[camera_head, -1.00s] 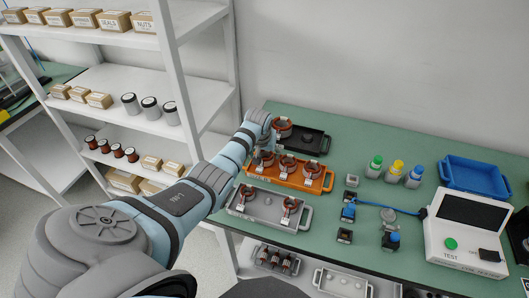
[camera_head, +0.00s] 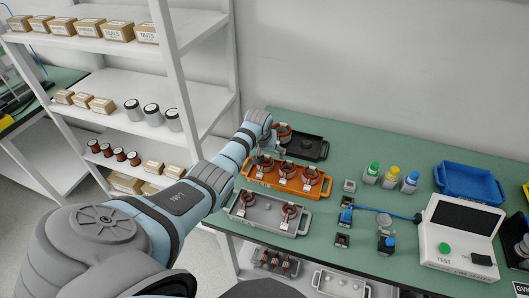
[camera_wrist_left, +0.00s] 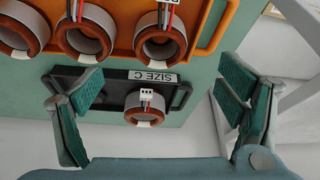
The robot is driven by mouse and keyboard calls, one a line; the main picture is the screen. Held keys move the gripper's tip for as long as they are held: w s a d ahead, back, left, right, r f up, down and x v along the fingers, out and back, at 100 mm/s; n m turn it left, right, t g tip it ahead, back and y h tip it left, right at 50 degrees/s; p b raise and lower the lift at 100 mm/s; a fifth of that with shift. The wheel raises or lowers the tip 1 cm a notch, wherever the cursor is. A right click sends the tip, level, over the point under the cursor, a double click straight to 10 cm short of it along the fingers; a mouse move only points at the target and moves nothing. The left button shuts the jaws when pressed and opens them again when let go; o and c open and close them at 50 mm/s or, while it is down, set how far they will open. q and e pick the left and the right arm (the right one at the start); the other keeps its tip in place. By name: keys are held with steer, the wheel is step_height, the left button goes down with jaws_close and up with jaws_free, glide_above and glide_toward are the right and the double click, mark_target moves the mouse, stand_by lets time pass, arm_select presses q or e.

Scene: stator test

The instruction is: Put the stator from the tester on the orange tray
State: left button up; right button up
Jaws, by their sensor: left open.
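The orange tray (camera_head: 258,184) holds three copper-and-grey stators in a row, the leftmost one (camera_head: 263,163) partly behind my gripper. In the left wrist view the tray (camera_wrist_left: 208,38) also shows three stators, cut by the top edge. My left gripper (camera_head: 272,146) is above the left end of the orange and black trays. In the wrist view its fingers (camera_wrist_left: 160,100) are wide apart and empty. A stator (camera_wrist_left: 145,108) with a white connector stands on the black tray, between and beyond the fingers. The white tester (camera_head: 458,233) is at the right; I see no stator on it.
The black tray (camera_head: 312,148), labelled SIZE C, lies behind the orange one. A grey tray (camera_head: 265,215) with two stators is in front. Bottles (camera_head: 390,177), a blue bin (camera_head: 470,181) and small cabled fixtures (camera_head: 347,215) are on the right. A white shelf (camera_head: 180,75) stands left.

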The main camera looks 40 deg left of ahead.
arm_select(q)
steer(key=v, duration=1.2)
stand_by(0.4)
